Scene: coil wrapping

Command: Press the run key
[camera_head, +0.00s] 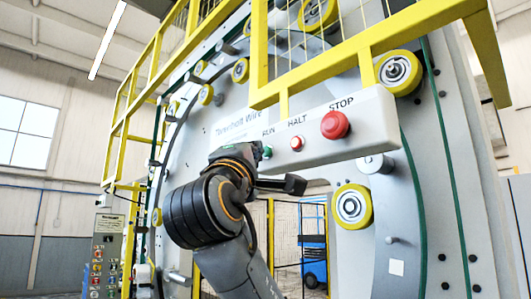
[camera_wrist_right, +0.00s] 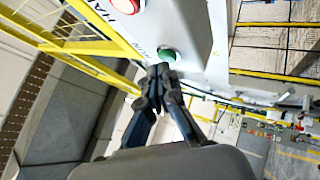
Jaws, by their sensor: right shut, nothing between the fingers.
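The run key is a green round button (camera_head: 267,152) at the left end of the white key panel (camera_head: 365,125), under the label RUN. It also shows in the wrist view (camera_wrist_right: 167,54), above my fingertips. My right gripper (camera_head: 256,151) is in front of the panel's left end, its tips close beside the green key. In the wrist view the two fingers of my right gripper (camera_wrist_right: 161,70) are together and empty, pointing at the key. I cannot tell whether they touch it. My left gripper is not in view.
The red HALT button (camera_head: 296,143) and larger red STOP button (camera_head: 335,125) sit right of the run key. A yellow guard frame (camera_head: 370,35) runs just above the panel. Yellow rollers (camera_head: 352,206) sit on the machine. A separate control box (camera_head: 104,250) stands at lower left.

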